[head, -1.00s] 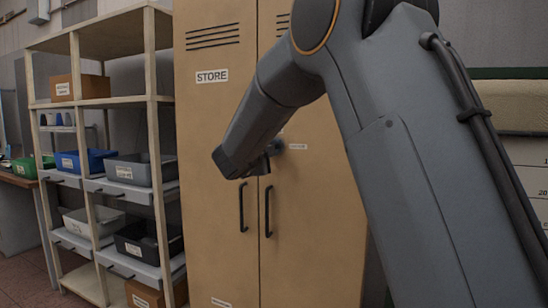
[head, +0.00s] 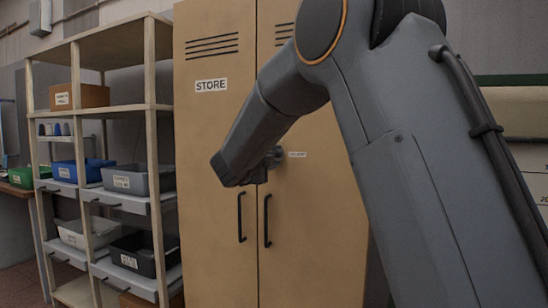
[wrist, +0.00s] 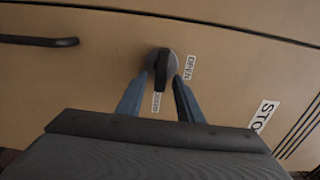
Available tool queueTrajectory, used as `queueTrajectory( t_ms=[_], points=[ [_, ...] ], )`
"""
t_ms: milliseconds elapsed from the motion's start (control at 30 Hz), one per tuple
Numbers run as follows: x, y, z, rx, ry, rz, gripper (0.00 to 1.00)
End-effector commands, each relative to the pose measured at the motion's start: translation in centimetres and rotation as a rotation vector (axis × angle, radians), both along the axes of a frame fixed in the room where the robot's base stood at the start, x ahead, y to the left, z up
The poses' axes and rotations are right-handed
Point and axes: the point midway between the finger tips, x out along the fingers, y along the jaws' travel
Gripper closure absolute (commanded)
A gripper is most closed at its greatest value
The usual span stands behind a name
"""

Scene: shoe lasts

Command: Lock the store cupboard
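The tan store cupboard (head: 215,130) has two doors, each with a dark bar handle. A round grey knob with a black grip bar (wrist: 162,68) is on the right door. In the wrist view the bar stands roughly upright, its lower end toward a small blurred label (wrist: 155,102) that seems to read LOCKED. An OPEN label (wrist: 190,67) is to the knob's right. My gripper (wrist: 160,76) is open, its blue fingers on either side of the bar with gaps visible. In the head view the knob (head: 277,156) is just beyond my gripper.
A shelf rack (head: 152,160) with several bins stands close to the cupboard's left. My arm hides much of the right door in the head view. A door handle (wrist: 40,41) projects left of the knob in the wrist view.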

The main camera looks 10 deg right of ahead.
Motion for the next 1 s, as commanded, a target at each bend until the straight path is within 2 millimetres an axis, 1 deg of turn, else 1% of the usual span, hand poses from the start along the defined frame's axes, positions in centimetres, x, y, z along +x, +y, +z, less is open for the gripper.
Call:
queueTrajectory(
  t_ms=[200,300,367,700,833,1000],
  points=[
    [0.0,0.0,0.0,-0.001,0.001,0.001,0.67],
    [-0.3,0.4,0.0,-0.001,0.001,0.002,0.67],
    [-0.8,0.8,0.0,-0.001,0.001,0.003,0.67],
    [-5.1,3.8,0.0,0.000,0.000,0.002,0.67],
    [-6.0,4.4,0.0,0.000,0.000,0.001,0.67],
    [-6.3,4.6,0.0,-0.001,0.001,0.000,0.67]
  ],
)
